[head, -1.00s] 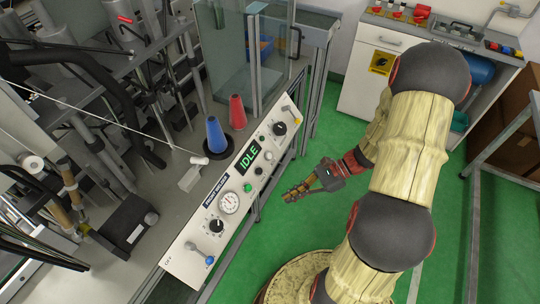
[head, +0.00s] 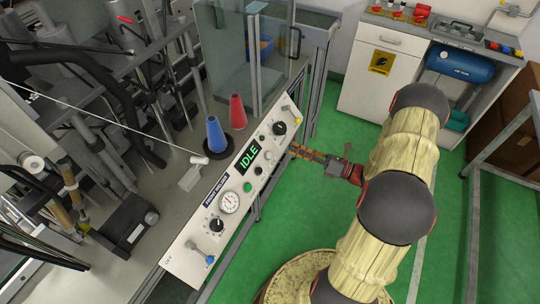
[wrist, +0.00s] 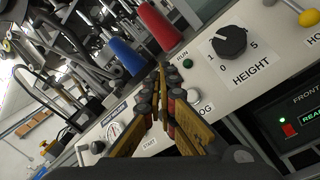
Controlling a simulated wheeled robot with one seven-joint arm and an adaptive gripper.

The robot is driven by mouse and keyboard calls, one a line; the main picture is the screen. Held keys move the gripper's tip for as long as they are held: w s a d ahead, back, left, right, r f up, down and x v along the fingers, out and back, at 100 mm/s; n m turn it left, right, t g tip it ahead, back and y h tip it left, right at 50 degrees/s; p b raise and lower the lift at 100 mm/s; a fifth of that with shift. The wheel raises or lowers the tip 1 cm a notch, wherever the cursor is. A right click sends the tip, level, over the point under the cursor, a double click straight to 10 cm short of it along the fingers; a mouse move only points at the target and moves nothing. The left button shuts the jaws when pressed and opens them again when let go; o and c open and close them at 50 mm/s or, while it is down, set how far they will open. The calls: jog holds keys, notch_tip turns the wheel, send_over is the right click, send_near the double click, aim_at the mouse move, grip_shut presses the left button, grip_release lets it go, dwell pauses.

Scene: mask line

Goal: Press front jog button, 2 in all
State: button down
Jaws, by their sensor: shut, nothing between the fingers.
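My gripper (head: 292,149) is shut and empty, at the panel's right edge in the head view. In the wrist view my gripper's fingertips (wrist: 162,70) lie across the panel, just left of the pale button. I cannot tell whether they touch the panel.
A black HEIGHT knob (wrist: 229,41) and a green RUN button (wrist: 187,63) are close by. Blue (head: 215,134) and red (head: 237,112) cones stand behind the panel. A dark box with a red switch (wrist: 290,129) is at the wrist view's right. Green floor is open in front.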

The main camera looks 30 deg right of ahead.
aim_at(269, 155)
jog(key=shift+f, duration=0.1)
jog(key=w+a+f+b, duration=0.4)
jog(key=w+f, duration=0.1)
jog(key=shift+w+f, duration=0.25)
dwell(0.3)
dwell(1.4)
jog(key=shift+w+a+f, duration=0.2)
jog(key=shift+w+f, duration=0.05)
jog(key=shift+w+a+f, duration=0.2)
jog(key=shift+w+f, duration=0.05)
jog(key=shift+f, duration=0.05)
dwell(0.9)
dwell(0.3)
jog(key=shift+s+d+r+p, duration=0.35)
jog(key=shift+s+r+p, duration=0.05)
jog(key=shift+s+r, duration=0.15)
jog(key=shift+r, duration=0.1)
